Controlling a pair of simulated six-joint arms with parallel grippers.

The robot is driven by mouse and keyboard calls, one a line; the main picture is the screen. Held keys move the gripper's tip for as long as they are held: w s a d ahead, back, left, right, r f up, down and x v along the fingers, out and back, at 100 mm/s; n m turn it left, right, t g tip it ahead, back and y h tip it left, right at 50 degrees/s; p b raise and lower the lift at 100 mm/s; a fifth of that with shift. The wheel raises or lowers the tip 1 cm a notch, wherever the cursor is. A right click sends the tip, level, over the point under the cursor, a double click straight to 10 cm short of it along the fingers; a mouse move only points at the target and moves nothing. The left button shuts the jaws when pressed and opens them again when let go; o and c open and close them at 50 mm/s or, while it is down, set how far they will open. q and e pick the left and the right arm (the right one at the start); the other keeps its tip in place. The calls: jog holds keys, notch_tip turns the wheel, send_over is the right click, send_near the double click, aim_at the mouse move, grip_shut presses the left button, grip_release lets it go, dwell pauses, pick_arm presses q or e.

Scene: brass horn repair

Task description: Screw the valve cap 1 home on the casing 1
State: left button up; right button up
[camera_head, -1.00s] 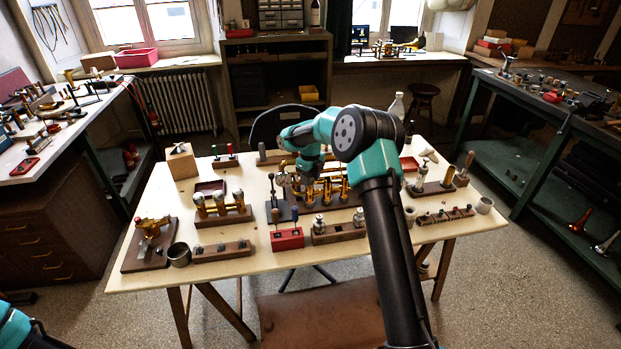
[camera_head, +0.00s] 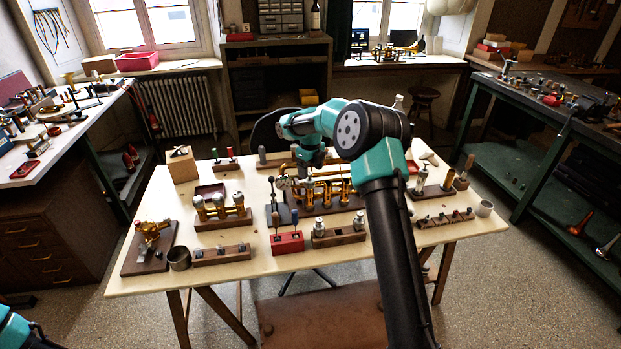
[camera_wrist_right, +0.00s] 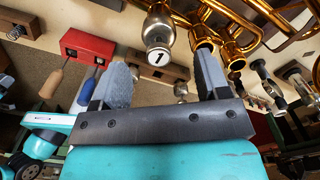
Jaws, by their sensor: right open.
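Valve cap 1 (camera_wrist_right: 158,32) is a silvery cap with a white disc marked "1", in the upper middle of the right wrist view. It appears to sit at the end of casing 1, in line with the brass casings (camera_wrist_right: 203,38); the seam cannot be made out. My right gripper (camera_wrist_right: 165,80) is open and empty, its grey fingers apart on either side below the cap in that view, not visibly touching it. In the head view the right gripper (camera_head: 309,166) is above the brass valve assembly (camera_head: 325,194). My left gripper is out of view.
A red block with handled tools (camera_head: 287,243) and a wooden block with silvery parts (camera_head: 338,238) stand in front of the assembly. A dark stand with brass cylinders (camera_head: 223,221) is to its left. Bare tabletop (camera_head: 160,200) shows further left.

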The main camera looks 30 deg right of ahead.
aim_at(311, 180)
notch_tip(311, 180, up, 12)
dwell(0.4)
jog(key=n, duration=1)
jog(key=shift+w+d+n, duration=0.2)
jog(key=shift+d+n, duration=0.05)
jog(key=shift+n, duration=0.05)
jog(key=shift+f, duration=0.15)
notch_tip(311, 180, down, 17)
jog(key=shift+f, duration=0.15)
dwell(0.7)
